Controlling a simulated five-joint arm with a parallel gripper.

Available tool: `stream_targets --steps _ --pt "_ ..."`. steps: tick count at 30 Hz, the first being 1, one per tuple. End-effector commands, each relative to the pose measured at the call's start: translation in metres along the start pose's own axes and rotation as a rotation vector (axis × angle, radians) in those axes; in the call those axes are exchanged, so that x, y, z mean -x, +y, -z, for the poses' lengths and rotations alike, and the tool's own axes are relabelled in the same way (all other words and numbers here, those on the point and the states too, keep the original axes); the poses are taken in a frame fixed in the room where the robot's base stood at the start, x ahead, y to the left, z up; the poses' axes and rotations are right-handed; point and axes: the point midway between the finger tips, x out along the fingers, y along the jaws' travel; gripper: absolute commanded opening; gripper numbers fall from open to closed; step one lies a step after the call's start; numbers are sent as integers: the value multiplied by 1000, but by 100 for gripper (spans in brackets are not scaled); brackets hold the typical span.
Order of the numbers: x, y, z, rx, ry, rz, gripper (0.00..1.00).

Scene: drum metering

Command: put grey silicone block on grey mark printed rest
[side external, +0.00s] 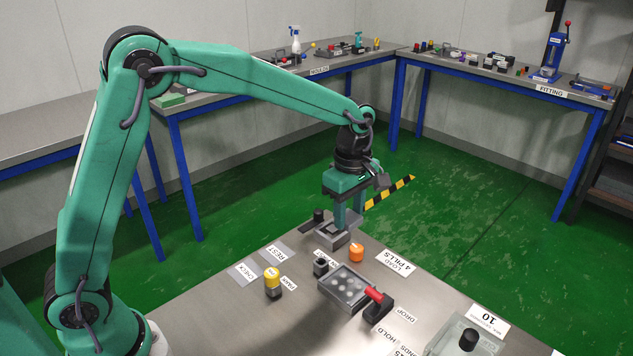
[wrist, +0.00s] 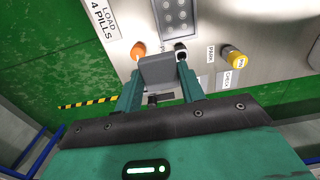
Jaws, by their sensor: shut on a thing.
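My gripper (side external: 347,222) is shut on the grey silicone block (side external: 337,239), which hangs between its fingers over the far end of the steel bench. In the wrist view the block (wrist: 158,71) sits between the two green fingers (wrist: 157,88). The grey mark printed REST (side external: 277,252) lies flat on the bench, left of the block in the side view, and looks bare.
A black-knobbed part (side external: 318,216) stands close behind the block. An orange cap (side external: 356,253), a small dark knob (side external: 321,266) and a tray with round pockets (side external: 348,286) are near. A yellow-topped cylinder (side external: 272,282) and the CHECK mark (side external: 244,273) lie left.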

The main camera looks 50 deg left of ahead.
Motion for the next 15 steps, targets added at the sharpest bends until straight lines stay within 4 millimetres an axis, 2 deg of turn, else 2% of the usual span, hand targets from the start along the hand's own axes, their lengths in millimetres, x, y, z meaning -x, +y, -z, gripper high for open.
stream_targets --steps 8,15 --pt "0 -2 1 0 0 0 17" --pt "-4 -18 9 1 0 0 17"
